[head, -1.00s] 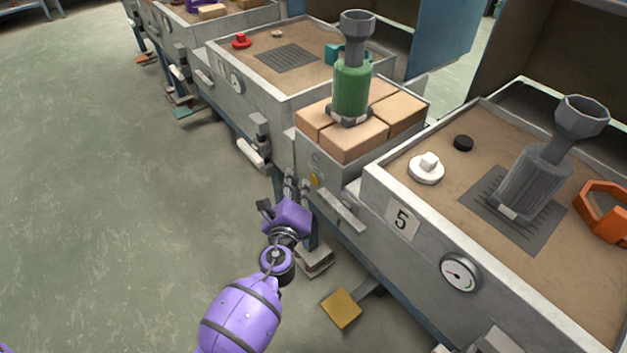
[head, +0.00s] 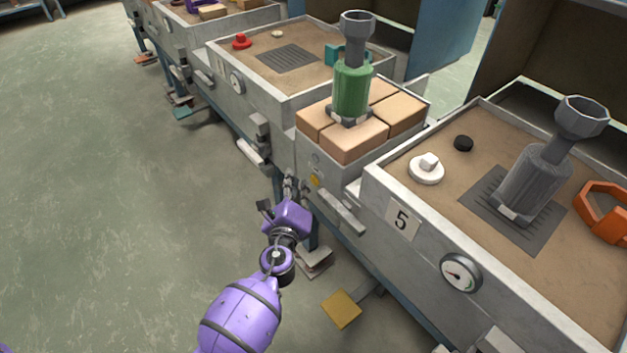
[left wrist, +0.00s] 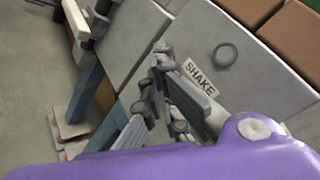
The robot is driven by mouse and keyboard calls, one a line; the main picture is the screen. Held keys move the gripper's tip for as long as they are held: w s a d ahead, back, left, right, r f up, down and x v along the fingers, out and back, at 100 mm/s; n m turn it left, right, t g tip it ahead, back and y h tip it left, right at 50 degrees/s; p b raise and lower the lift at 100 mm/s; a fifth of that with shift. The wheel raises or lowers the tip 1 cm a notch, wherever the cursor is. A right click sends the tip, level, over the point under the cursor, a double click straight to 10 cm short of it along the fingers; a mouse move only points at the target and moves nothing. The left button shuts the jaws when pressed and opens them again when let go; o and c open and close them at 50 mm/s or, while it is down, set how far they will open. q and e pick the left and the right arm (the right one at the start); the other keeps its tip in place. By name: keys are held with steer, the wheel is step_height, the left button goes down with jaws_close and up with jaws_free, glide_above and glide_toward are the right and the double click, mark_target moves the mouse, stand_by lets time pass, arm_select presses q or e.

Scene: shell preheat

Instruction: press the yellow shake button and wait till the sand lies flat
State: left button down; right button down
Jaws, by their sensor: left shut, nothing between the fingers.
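The small yellow button (head: 314,180) sits on the front panel of the brick-topped unit, left of station 5. My left gripper (head: 290,184), on its purple arm, is shut and empty just left of the button. I cannot tell from the head view whether it touches. In the left wrist view the shut fingertips (left wrist: 160,50) are at the panel beside the SHAKE label (left wrist: 199,78). No yellow shows there, so the button seems hidden behind the fingers. Sand (head: 420,205) fills the station 5 box, looking mostly even. My right gripper is not in view.
A green burner (head: 352,90) stands on bricks (head: 353,140) above the button. A grey burner (head: 535,180), white piece (head: 427,169) and orange frame (head: 602,210) are at station 5. A yellow pedal (head: 342,308) is low in front. The floor at left is clear.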

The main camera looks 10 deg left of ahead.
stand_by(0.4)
arm_select(q)
steer(key=shift+w+d, duration=0.3)
steer(key=shift+w+d, duration=0.25)
steer(key=shift+w, duration=0.1)
stand_by(0.7)
steer(key=shift+s+a, duration=0.1)
stand_by(0.3)
steer(key=shift+s+a, duration=0.4)
steer(key=shift+s, duration=0.15)
steer(key=shift+s+a, duration=0.8)
steer(key=shift+s, duration=0.2)
steer(key=shift+s+a, duration=0.75)
steer(key=shift+s, duration=0.25)
